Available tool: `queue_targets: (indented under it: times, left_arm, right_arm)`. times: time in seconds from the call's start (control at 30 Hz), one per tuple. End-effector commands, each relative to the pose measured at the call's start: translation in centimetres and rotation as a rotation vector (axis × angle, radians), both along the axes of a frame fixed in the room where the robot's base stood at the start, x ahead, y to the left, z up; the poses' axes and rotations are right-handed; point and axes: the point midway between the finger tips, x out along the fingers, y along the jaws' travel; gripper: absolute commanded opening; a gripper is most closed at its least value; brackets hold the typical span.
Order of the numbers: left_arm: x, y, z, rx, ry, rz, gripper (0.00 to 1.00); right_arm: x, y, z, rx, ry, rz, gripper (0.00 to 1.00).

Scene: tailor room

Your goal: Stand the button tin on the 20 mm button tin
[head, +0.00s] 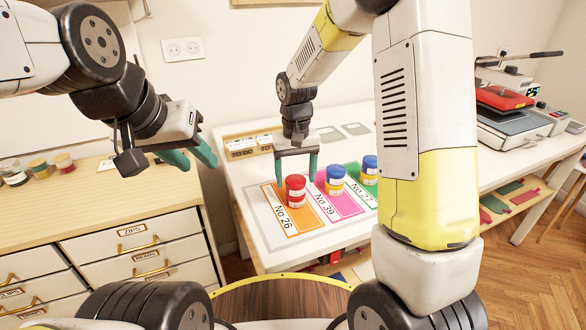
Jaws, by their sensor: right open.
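A red tin with a white label band (295,191) stands upright on the orange No 26 card. A tin with a blue lid and white label (335,181) stands on the pink No 39 card. A blue tin (370,170) stands on the green card at the right. Their print is too small to read, so I cannot tell which is the 20 mm one. My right gripper (297,176) is open, pointing down, its teal fingers at either side of the red tin's top; contact is unclear. My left gripper (202,166) is open and empty, above the gap between cabinet and table.
A wooden drawer cabinet (110,210) with small jars (38,168) stands at the left. A label tray (248,146) lies at the table's back. A heat press (510,105) stands at the right. My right arm hides part of the table.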

Motion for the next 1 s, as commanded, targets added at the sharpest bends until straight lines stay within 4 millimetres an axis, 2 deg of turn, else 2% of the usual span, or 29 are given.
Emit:
queue_targets:
  times: [0.03,0.3,0.4,0.67,0.77,0.83,1.0]
  left_arm:
    - [0.0,0.0,0.0,0.0,0.0,0.0,0.36]
    - [0.0,0.0,0.0,0.0,0.0,0.0,0.36]
    - [0.0,0.0,0.0,0.0,0.0,0.0,0.36]
    - [0.0,0.0,0.0,0.0,0.0,0.0,0.36]
    - [0.0,0.0,0.0,0.0,0.0,0.0,0.36]
    - [0.0,0.0,0.0,0.0,0.0,0.0,0.36]
    - [0.0,0.0,0.0,0.0,0.0,0.0,0.36]
  right_arm:
    - [0.1,0.1,1.2,0.002,-0.007,0.0,0.72]
    - [0.1,0.1,7.0,0.003,-0.006,0.0,0.72]
    - [0.1,0.0,8.6,0.002,-0.005,0.0,0.72]
    - [-0.5,-0.5,11.2,0.011,-0.016,-0.005,0.72]
    - [-1.9,-1.8,13.0,0.039,-0.056,-0.019,0.72]
    - [-3.6,-3.0,14.7,0.069,-0.101,-0.031,0.72]
    - [-8.9,-6.2,18.0,0.142,-0.233,-0.065,0.72]
